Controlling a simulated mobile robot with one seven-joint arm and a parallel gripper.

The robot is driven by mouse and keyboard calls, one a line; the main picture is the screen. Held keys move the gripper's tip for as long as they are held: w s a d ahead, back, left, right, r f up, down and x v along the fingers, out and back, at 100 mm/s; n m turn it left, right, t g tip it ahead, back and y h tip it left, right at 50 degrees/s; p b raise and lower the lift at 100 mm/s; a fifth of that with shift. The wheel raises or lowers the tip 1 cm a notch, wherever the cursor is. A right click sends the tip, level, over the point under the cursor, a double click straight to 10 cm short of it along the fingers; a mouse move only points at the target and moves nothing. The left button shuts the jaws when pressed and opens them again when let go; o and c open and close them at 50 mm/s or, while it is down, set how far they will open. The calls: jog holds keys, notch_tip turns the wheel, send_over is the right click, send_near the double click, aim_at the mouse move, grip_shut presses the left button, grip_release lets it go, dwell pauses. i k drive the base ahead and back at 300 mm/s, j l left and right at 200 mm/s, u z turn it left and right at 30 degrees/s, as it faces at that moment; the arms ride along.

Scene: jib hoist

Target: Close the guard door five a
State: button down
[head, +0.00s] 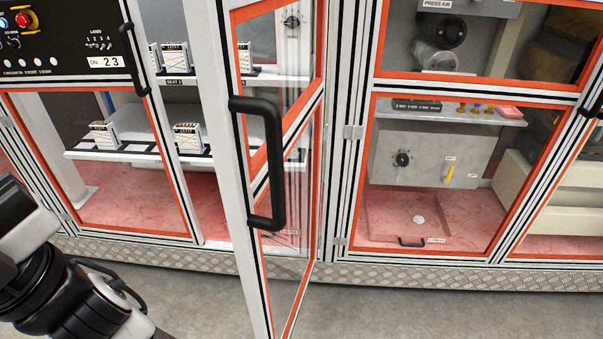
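A guard door (237,188) with a pale metal frame, orange edging and a clear pane stands ajar in the middle of the head view, swung out toward me. Its black bar handle (277,165) faces me. Its hinge side is at the post right of it. I cannot read a label on it that says five a. Part of my arm shows at the lower left, apart from the door. My gripper is not in view.
Closed guard panels (437,170) stand to the right, with a press air unit behind them. A control panel (60,42) with a red button is at the upper left. Shelves (120,153) hold several small racks behind the door. Grey floor in front is clear.

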aim_at(243, 181)
jog(key=k+l, duration=0.1)
jog(key=l, duration=0.25)
jog(key=k+l, duration=0.1)
jog(key=l, duration=0.25)
jog(key=k+l, duration=0.1)
jog(key=l, duration=0.25)
jog(key=k+l, duration=0.1)
jog(key=l, duration=0.25)
jog(key=j, duration=0.3)
jog(key=i+j, duration=0.15)
jog(key=j, duration=0.15)
jog(key=k+u, duration=0.05)
